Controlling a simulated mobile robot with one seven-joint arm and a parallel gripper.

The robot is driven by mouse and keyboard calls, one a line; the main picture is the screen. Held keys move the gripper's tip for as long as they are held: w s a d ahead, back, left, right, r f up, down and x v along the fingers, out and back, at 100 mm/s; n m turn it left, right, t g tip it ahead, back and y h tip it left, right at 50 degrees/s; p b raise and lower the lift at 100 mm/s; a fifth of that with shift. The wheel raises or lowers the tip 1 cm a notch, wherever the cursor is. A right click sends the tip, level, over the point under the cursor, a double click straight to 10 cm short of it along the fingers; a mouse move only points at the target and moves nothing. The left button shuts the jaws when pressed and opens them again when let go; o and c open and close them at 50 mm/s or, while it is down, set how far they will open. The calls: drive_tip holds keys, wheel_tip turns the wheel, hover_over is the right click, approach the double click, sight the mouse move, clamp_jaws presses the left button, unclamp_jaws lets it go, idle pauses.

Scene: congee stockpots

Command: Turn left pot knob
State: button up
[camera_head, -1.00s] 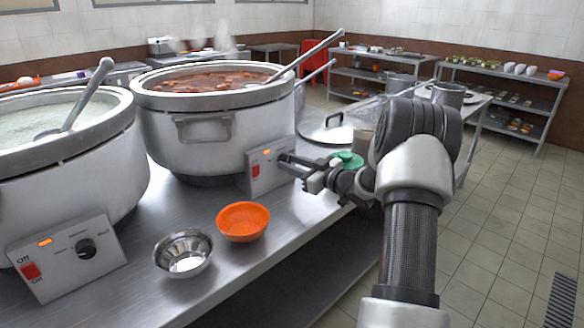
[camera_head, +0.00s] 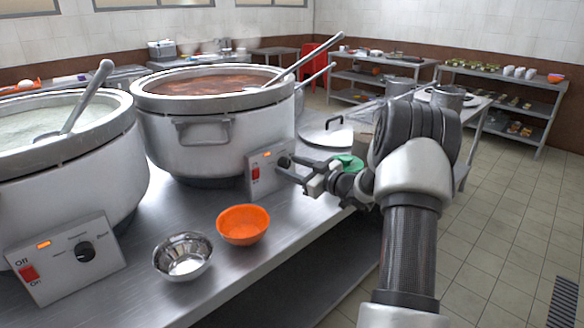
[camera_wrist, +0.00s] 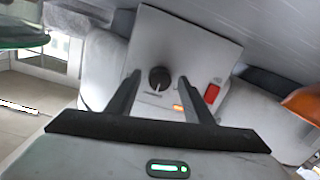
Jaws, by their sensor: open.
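The left pot (camera_head: 60,165) holds pale congee. Its slanted control panel has a black knob (camera_head: 85,251), a red switch (camera_head: 27,273) and a lit orange light. The other pot (camera_head: 215,130), with reddish-brown contents, has a similar panel (camera_head: 257,186) with its own black knob (camera_head: 284,160). My gripper (camera_head: 291,170) is at this second panel, far from the left pot's knob. In the wrist view, my gripper's two fingers (camera_wrist: 160,77) are open, one on each side of a black knob (camera_wrist: 158,78), with gaps visible. Whether the fingertips reach the knob's depth is unclear.
A metal bowl (camera_head: 183,256) and an orange bowl (camera_head: 243,224) stand on the steel counter (camera_head: 140,292) between the left panel and my arm. Ladles lean in both pots.

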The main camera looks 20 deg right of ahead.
drive_tip(key=p+v, duration=0.3)
drive_tip(key=v, duration=1.4)
drive_tip(key=shift+s, duration=0.2)
drive_tip(key=shift+r, duration=0.1)
